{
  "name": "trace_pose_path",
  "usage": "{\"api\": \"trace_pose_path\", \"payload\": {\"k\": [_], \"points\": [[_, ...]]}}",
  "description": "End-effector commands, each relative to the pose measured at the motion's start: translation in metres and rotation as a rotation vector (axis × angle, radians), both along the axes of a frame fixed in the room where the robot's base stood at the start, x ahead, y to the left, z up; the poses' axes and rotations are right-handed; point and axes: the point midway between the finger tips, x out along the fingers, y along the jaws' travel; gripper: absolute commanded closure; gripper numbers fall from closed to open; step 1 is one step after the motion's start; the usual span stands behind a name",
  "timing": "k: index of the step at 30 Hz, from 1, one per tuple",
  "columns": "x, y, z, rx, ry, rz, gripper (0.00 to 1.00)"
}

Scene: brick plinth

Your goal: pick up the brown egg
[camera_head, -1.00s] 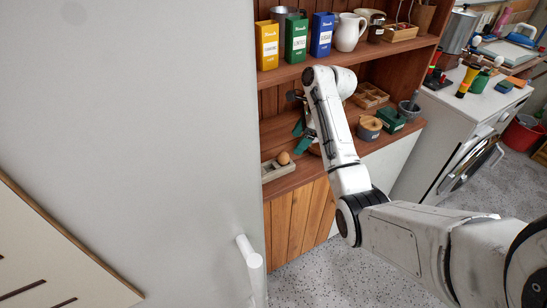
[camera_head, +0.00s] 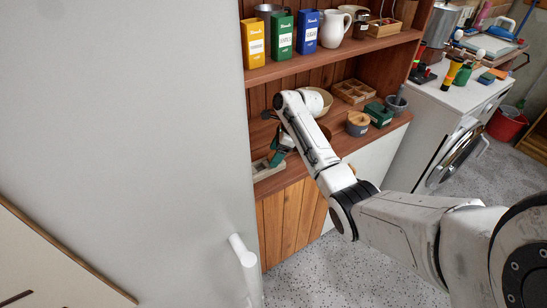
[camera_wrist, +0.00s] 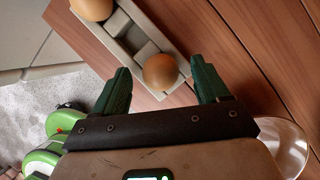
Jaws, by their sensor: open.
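A brown egg (camera_wrist: 160,71) sits at the near end of a pale divided tray (camera_wrist: 122,27) in the wrist view. A second brownish egg (camera_wrist: 92,8) shows at the top edge, beside or at the tray's far end; I cannot tell which. My gripper (camera_wrist: 161,67) has two green fingers spread apart, one on each side of the first egg, with gaps visible. The height of the fingers relative to the egg is unclear. In the head view the tray (camera_head: 258,171) is at the left end of the lower shelf, and my gripper (camera_head: 280,150) hides the eggs.
Coloured tins (camera_head: 281,33) stand on the shelf above. A pale wall panel (camera_head: 120,110) closes off the left side. A clear bowl (camera_wrist: 285,145) is at the right in the wrist view.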

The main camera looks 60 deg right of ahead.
Motion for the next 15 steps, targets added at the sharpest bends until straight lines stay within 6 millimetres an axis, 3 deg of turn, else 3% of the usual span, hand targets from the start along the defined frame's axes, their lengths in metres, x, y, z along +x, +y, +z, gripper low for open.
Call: {"api": "trace_pose_path", "payload": {"k": [8,15], "points": [[0.0013,0.0004,-0.0027,0.0,-0.001,0.0,0.26],[0.0012,0.0004,-0.0026,0.0,-0.001,0.0,0.49]]}}
